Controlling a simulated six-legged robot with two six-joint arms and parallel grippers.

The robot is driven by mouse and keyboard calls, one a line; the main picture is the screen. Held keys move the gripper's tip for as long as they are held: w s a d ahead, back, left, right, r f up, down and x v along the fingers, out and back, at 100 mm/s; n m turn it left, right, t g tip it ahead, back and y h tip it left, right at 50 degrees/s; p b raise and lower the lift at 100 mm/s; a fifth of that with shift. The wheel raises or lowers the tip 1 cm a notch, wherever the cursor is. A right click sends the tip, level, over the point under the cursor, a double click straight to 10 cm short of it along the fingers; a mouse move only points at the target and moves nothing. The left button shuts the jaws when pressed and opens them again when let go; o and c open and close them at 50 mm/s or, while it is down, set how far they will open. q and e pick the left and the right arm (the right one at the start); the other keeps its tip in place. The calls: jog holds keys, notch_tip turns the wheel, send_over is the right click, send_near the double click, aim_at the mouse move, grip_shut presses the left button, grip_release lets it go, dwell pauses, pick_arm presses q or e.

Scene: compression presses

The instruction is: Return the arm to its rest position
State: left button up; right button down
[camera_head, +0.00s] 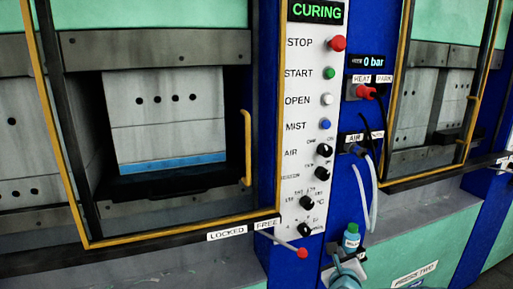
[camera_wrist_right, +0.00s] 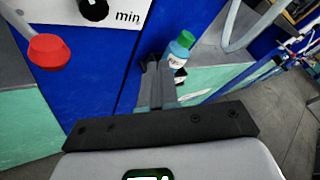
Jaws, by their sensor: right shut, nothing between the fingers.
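My right gripper (camera_head: 343,262) shows at the bottom of the head view, right of centre, in front of the blue post of the press. In the wrist view its dark fingers (camera_wrist_right: 156,86) are together with nothing between them. They point toward a small bottle (camera_wrist_right: 178,48) with a green cap and blue body; I cannot tell if they touch it. The bottle also shows in the head view (camera_head: 351,238), just above the gripper. My left gripper is not in view.
A lever with a red knob (camera_head: 303,253) sticks out left of the gripper, below the LOCKED and FREE labels. The control panel (camera_head: 312,150) reads CURING. The yellow-framed press door (camera_head: 247,148) is at left. Pale hoses (camera_head: 366,195) hang above the bottle.

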jog(key=s+a+f+n+g+y, duration=0.1)
jog(key=s+f+n+g, duration=0.15)
jog(key=s+f, duration=0.4)
jog(key=s+a+f+n+g+y, duration=0.1)
jog(key=s+f+n+g+y, duration=0.2)
jog(key=f, duration=0.7)
jog(key=s+a+f+n+g, duration=0.1)
jog(key=s+f+n+g, duration=0.1)
jog(key=s+f+n, duration=0.5)
jog(key=s+a+f+n+g+y, duration=0.2)
jog(key=s+a+f+n+g, duration=0.1)
jog(key=s+n, duration=0.5)
jog(key=s+a+f+n+g+y, duration=0.1)
jog(key=s+a+f+n+g, duration=0.3)
jog(key=s+n, duration=0.5)
jog(key=s+f, duration=0.1)
jog(key=s, duration=0.2)
jog(key=shift+s+f+y, duration=0.15)
jog(key=shift+y, duration=0.25)
jog(key=shift+a, duration=0.1)
dwell(3.1)
